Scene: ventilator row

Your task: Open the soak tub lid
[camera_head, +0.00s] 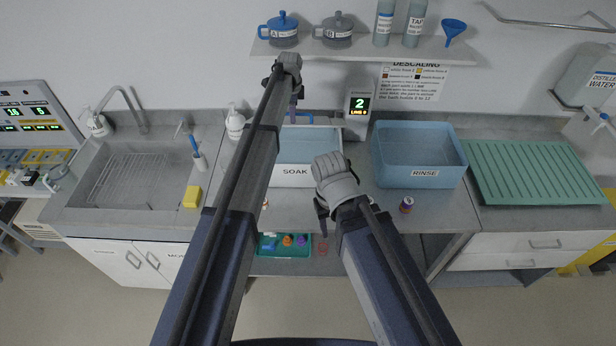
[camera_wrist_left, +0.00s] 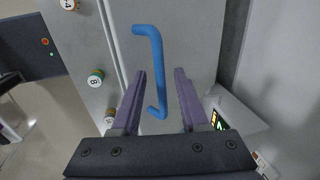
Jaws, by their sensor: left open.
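The soak tub (camera_head: 295,172) stands on the counter with a SOAK label on its front, partly hidden by my left arm. Its grey lid (camera_wrist_left: 195,45) fills the middle of the left wrist view and carries a blue bar handle (camera_wrist_left: 157,65). My left gripper (camera_wrist_left: 160,74) is open, its fingers on either side of the handle in that picture; I see no contact. In the head view my left gripper (camera_head: 296,105) is above the tub's back part. My right gripper (camera_head: 323,215) hangs in front of the tub; its finger opening is unclear.
The blue rinse tub (camera_head: 420,160) stands right of the soak tub, with a green drying rack (camera_head: 535,172) beyond. A timer display (camera_head: 359,104) is behind. A shelf (camera_head: 350,50) with teapot-like pots overhangs the back. A sink (camera_head: 140,180) is left.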

